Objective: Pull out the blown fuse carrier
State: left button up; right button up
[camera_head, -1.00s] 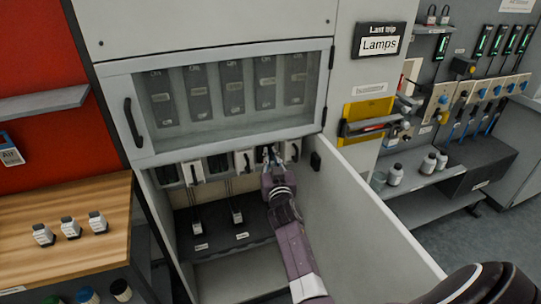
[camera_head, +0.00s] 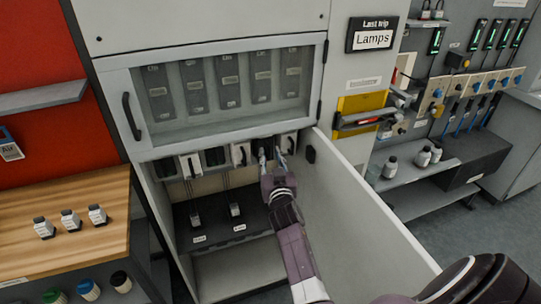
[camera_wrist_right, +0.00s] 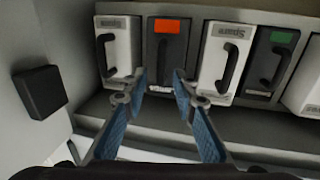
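A dark fuse carrier with an orange label (camera_wrist_right: 167,50) sits in the row, between two white carriers marked Spare. It has a dark handle. In the head view this carrier is mostly hidden behind my right gripper (camera_head: 273,153). My right gripper also shows in the right wrist view (camera_wrist_right: 160,90), open, with its fingers spread in front of the orange-labelled carrier's lower part. Nothing is held between the fingertips. I cannot tell whether they touch the carrier. A dark carrier with a green label (camera_wrist_right: 275,60) sits farther along the row. My left gripper is not in view.
White Spare carriers (camera_wrist_right: 222,58) (camera_wrist_right: 118,48) flank the orange-labelled one closely. The open cabinet door (camera_head: 365,205) stands right of my right arm. A shelf (camera_head: 222,225) below the row holds two small labelled items. A wooden bench (camera_head: 60,255) stands at left.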

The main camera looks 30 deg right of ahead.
jog(key=v, duration=0.7)
jog(key=shift+s, duration=0.25)
jog(key=shift+a, duration=0.1)
jog(key=s+a+f+n+g+y, duration=0.2)
jog(key=a+f, duration=0.3)
jog(key=f, duration=0.6)
jog(key=s+a+f+n+g+y, duration=0.1)
jog(key=a+f+g+y, duration=0.2)
jog(key=f, duration=0.9)
jog(key=s+a+f+n+g+y, duration=0.1)
jog(key=s+a+f, duration=0.2)
jog(key=s+f, duration=0.35)
jog(key=s+a+f+n+g+y, duration=0.1)
jog(key=s+a+f, duration=0.3)
jog(key=f, duration=0.5)
jog(key=s+a+f+n+g, duration=0.15)
jog(key=s+f+g, duration=0.25)
jog(key=s+f, duration=0.95)
jog(key=s+f+g, duration=0.2)
jog(key=s+f, duration=0.1)
jog(key=s, duration=0.9)
jog(key=s+d+f+g+b, duration=0.1)
jog(key=s+f+g, duration=0.1)
jog(key=s, duration=1.1)
jog(key=shift+f+n+y, duration=0.3)
jog(key=shift+f+n, duration=0.15)
jog(key=shift+f, duration=0.05)
